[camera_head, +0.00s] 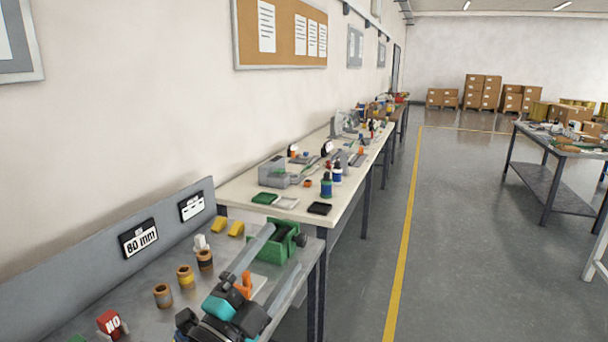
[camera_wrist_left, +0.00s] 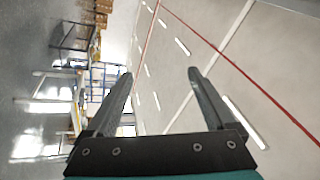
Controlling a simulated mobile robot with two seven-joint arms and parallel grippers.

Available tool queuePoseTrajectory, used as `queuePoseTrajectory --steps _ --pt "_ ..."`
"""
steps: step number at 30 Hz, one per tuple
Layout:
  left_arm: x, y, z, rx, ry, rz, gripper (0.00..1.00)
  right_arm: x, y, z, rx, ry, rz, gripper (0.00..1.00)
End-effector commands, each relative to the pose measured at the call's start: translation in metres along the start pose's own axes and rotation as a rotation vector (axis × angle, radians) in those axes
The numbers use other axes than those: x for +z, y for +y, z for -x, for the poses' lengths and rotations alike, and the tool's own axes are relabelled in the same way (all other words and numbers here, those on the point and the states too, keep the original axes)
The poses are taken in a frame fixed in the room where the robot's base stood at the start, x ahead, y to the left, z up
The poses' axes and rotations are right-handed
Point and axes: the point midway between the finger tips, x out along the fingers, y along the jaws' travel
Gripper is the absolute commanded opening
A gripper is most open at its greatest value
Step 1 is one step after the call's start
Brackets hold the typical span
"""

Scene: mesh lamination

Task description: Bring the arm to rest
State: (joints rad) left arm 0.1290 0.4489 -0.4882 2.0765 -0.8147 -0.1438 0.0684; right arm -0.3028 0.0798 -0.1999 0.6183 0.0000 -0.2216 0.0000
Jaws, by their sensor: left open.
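My left gripper (camera_head: 282,250) is in the lower middle of the head view, with teal and black parts and two grey fingers pointing forward. In the left wrist view its fingers (camera_wrist_left: 160,73) stand apart with nothing between them. In the head view it overlaps the near grey table (camera_head: 140,318) and a green bin (camera_head: 262,248); I cannot tell how high above them it is. My right gripper does not show.
A grey back panel (camera_head: 95,262) runs along the wall. A cream bench (camera_head: 262,213) lies beyond. Open floor (camera_head: 455,250) is on the right.

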Motion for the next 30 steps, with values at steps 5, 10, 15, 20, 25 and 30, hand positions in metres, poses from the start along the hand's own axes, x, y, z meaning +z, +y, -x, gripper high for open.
queuePoseTrajectory --steps 5,10,15,20,25,30 --pt "0.060 0.019 0.046 0.009 -0.386 0.280 0.89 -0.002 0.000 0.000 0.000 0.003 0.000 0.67" --pt "0.100 0.061 0.115 0.090 -0.751 0.523 0.89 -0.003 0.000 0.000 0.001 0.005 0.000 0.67" --pt "0.108 0.111 0.200 0.232 -1.094 0.738 0.89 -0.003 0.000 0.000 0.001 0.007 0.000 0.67" --pt "0.089 0.144 0.269 0.379 -1.336 0.888 0.89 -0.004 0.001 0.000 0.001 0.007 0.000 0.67" --pt "0.059 0.164 0.327 0.529 -1.525 1.002 0.89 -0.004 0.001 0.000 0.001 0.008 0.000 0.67" --pt "0.049 0.188 0.357 0.622 -1.621 1.051 0.89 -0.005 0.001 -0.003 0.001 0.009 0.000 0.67"
